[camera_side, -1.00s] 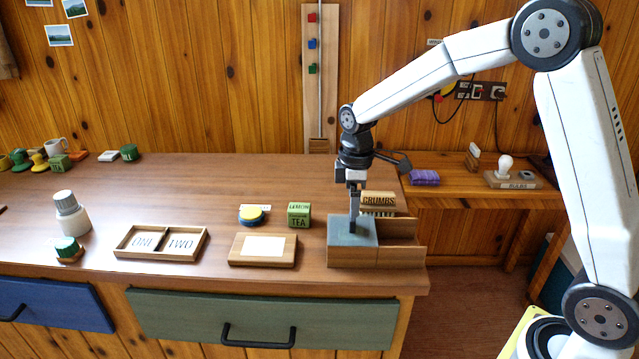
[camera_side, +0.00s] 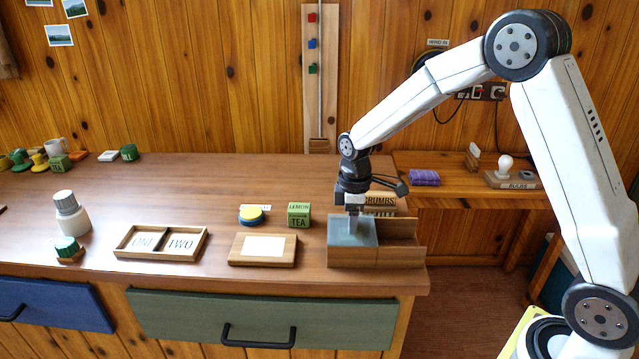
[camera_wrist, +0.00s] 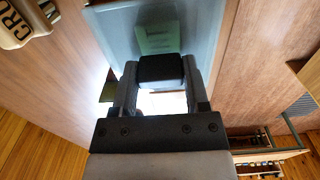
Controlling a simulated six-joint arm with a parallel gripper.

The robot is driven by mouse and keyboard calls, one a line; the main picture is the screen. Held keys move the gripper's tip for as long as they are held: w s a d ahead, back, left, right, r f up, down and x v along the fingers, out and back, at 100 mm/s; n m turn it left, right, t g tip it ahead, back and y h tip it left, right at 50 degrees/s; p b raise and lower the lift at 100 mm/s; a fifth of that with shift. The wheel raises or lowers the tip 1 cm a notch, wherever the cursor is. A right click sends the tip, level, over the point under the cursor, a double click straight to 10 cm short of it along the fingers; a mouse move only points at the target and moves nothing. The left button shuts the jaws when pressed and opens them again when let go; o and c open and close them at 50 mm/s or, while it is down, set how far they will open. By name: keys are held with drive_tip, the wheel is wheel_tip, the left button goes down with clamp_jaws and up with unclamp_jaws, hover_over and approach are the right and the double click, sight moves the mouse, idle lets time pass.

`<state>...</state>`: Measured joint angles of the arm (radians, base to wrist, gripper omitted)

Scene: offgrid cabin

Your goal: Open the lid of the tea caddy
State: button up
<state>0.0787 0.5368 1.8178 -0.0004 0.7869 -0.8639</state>
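My gripper (camera_side: 354,228) is low over a wooden box (camera_side: 375,256) with a flat grey-blue top (camera_side: 338,236), apart from the green box. In the wrist view, my gripper's fingers (camera_wrist: 160,85) stand on either side of a black block (camera_wrist: 160,68) on the grey-blue panel (camera_wrist: 112,32). A green label (camera_wrist: 157,38) lies just beyond the block. The fingers look close to its sides, but whether they press on it is unclear.
A wooden CRUMBS block (camera_side: 380,199) stands just behind the wooden box. The bench's right edge is close by.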

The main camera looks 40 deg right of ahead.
clamp_jaws()
drive_tip(key=shift+s+d, duration=0.1)
drive_tip(key=s+d, duration=0.7)
drive_tip(key=o, duration=0.7)
unclamp_jaws()
drive_tip(key=shift+o, duration=0.2)
wheel_tip(320, 180, up, 8)
drive_tip(key=shift+f, duration=0.1)
